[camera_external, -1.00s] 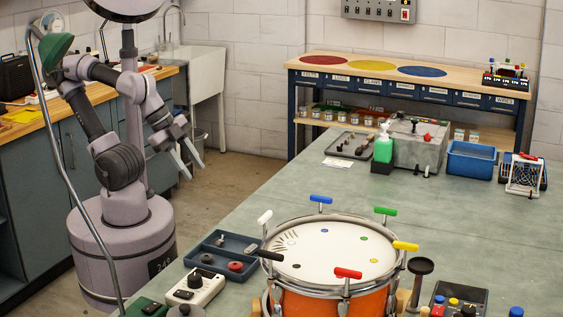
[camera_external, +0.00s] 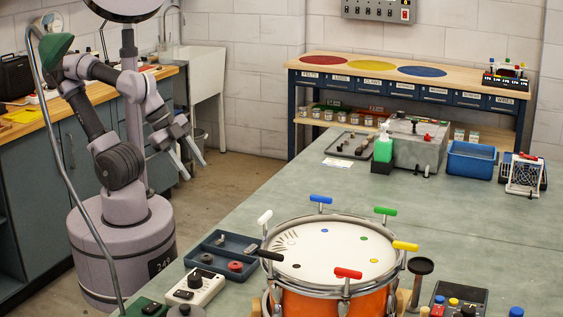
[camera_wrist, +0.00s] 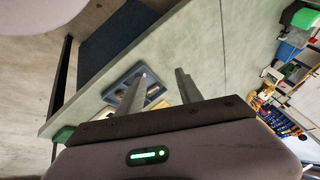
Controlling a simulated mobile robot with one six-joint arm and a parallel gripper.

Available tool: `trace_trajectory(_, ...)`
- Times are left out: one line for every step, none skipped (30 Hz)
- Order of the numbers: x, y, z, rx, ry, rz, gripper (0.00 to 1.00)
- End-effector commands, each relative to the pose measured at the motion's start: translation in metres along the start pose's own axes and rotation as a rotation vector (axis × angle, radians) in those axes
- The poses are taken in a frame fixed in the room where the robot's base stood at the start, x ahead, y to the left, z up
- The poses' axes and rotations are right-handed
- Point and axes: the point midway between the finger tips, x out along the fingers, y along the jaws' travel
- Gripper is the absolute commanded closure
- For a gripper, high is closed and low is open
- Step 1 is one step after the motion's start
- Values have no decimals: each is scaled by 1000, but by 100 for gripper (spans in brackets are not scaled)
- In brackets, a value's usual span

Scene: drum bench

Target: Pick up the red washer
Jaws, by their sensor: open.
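The red washer (camera_external: 235,267) lies in a compartment of the dark blue-grey tray (camera_external: 224,238) on the near left part of the bench. My gripper (camera_external: 190,169) is open and empty, in the air off the bench's left edge, well apart from the tray. In the wrist view the two fingers of my gripper (camera_wrist: 160,82) are spread, with the tray (camera_wrist: 118,87) beyond them and partly behind the left finger. I cannot make out the washer in the wrist view.
An orange drum (camera_external: 325,301) with coloured T-handles stands right of the tray. A white control box (camera_external: 196,289) sits just in front of the tray. The bench top (camera_external: 285,190) behind the drum is clear. A green bottle (camera_external: 383,149) and a blue bin (camera_external: 470,158) stand farther back.

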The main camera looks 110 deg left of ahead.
Motion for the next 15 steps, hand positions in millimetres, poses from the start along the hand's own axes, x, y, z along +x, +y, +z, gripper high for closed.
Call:
trace_trajectory(-2,-1,-3,-18,-4,5,57)
trace_trajectory(-5,-2,-10,-53,-11,13,57)
trace_trajectory(-11,-5,-25,-136,-31,31,57)
trace_trajectory(-16,-8,-40,-228,-54,48,57)
trace_trajectory(-20,-10,-59,-342,-84,67,57)
trace_trajectory(-24,-11,-88,-522,-136,87,57)
trace_trajectory(-24,-10,-111,-669,-180,95,57)
trace_trajectory(-22,-8,-132,-819,-230,97,57)
trace_trajectory(-16,-2,-158,-1013,-297,86,57)
trace_trajectory(-10,4,-175,-1152,-346,69,57)
trace_trajectory(-2,10,-190,-1284,-393,47,57)
trace_trajectory(8,20,-206,-1444,-451,8,57)
trace_trajectory(17,28,-216,-1550,-488,-24,57)
trace_trajectory(25,35,-223,-1643,-521,-57,57)
trace_trajectory(35,44,-231,-1750,-556,-98,57)
